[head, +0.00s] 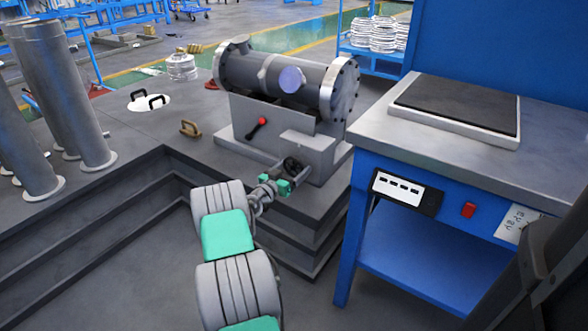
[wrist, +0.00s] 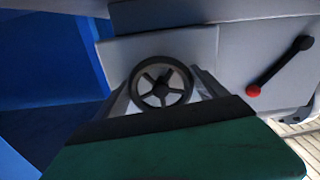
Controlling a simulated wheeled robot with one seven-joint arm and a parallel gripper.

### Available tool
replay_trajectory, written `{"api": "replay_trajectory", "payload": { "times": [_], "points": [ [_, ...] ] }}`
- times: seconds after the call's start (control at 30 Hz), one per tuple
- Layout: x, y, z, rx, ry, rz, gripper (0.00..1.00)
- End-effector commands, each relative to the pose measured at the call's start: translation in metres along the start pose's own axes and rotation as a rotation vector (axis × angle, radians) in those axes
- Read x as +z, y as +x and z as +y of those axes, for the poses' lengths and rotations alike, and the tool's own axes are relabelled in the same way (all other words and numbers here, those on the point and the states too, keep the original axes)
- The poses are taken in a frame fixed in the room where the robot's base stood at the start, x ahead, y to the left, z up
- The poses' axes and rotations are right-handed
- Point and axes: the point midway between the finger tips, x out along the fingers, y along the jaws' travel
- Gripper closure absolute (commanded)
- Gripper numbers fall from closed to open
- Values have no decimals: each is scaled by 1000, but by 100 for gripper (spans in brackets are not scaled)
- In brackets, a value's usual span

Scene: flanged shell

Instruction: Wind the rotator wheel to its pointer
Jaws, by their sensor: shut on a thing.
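The rotator wheel is a small dark spoked handwheel (head: 294,166) on the front of the grey rotator stand (head: 318,152), under the flanged shell (head: 300,80). In the wrist view the wheel (wrist: 161,84) is seen face on, with my gripper's green and black body across the bottom. My gripper (head: 287,178) is at the wheel and shut on it. The fingertips are small in the head view and the exact grip on the rim is hidden. I cannot make out the pointer in either view.
A lever with a red knob (head: 257,128) is on the stand left of the wheel; the knob also shows in the wrist view (wrist: 254,91). A blue workbench (head: 440,150) stands close on the right. Stepped platform edges (head: 235,200) lie below the stand.

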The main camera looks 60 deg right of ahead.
Motion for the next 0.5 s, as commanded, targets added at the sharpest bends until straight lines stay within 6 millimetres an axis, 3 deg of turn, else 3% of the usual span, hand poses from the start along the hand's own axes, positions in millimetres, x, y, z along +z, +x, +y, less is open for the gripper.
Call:
{"api": "replay_trajectory", "payload": {
  "times": [0.23,0.27,0.5],
  "points": [
    [2,0,1,1,-3,-3,59],
    [2,0,1,1,-3,-3,16],
    [1,0,0,1,-2,-2,0]
  ]
}}
